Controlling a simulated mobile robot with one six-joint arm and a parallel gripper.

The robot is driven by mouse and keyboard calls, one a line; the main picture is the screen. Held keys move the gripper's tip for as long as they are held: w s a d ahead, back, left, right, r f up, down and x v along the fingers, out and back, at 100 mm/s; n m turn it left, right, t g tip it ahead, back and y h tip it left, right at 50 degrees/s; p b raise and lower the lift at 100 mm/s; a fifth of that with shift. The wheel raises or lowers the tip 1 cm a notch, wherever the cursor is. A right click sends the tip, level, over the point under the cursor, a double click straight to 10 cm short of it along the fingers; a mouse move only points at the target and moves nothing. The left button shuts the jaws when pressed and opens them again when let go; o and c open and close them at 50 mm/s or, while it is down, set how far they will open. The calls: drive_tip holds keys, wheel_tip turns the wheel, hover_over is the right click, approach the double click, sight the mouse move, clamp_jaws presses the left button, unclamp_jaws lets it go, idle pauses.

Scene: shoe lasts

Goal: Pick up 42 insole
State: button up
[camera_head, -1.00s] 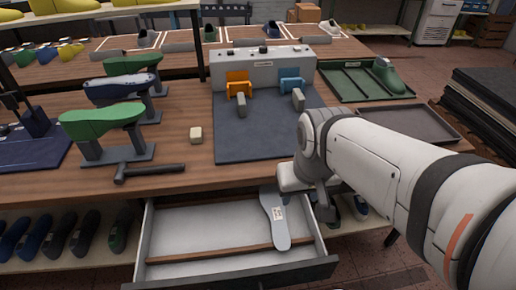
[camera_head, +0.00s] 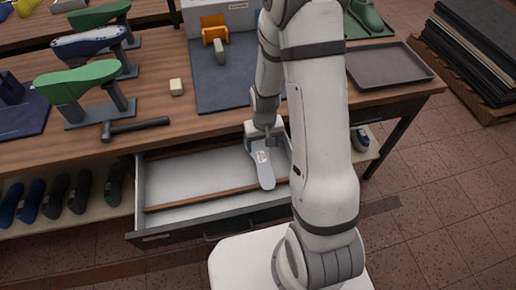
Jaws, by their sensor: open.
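A grey insole (camera_head: 264,170) with a small white label lies in the open drawer (camera_head: 165,228), toward its right side. Its toe end points to the front of the drawer. The label's print is too small to read. My gripper (camera_head: 267,138) is at the insole's back end, low over the drawer, and partly covers that end. The gripper is open, but its fingers are small and whether they touch the insole cannot be told.
On the wooden bench stand green and blue shoe lasts (camera_head: 75,83) on stands, a hammer (camera_head: 135,127), a cream block (camera_head: 177,87) and an orange holder (camera_head: 213,27). An empty tray (camera_head: 388,65) lies right. Dark shoes (camera_head: 57,195) sit on the lower shelf.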

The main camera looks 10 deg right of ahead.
sight(263, 163)
drive_tip(key=shift+f, duration=1.95)
drive_tip(key=f, duration=0.1)
drive_tip(key=f+p, duration=0.1)
drive_tip(key=f, duration=0.1)
drive_tip(key=shift+s+f, duration=0.25)
drive_tip(key=shift+f, duration=0.8)
drive_tip(key=shift+f, duration=0.25)
drive_tip(key=shift+c, duration=0.5)
drive_tip(key=c, duration=0.9)
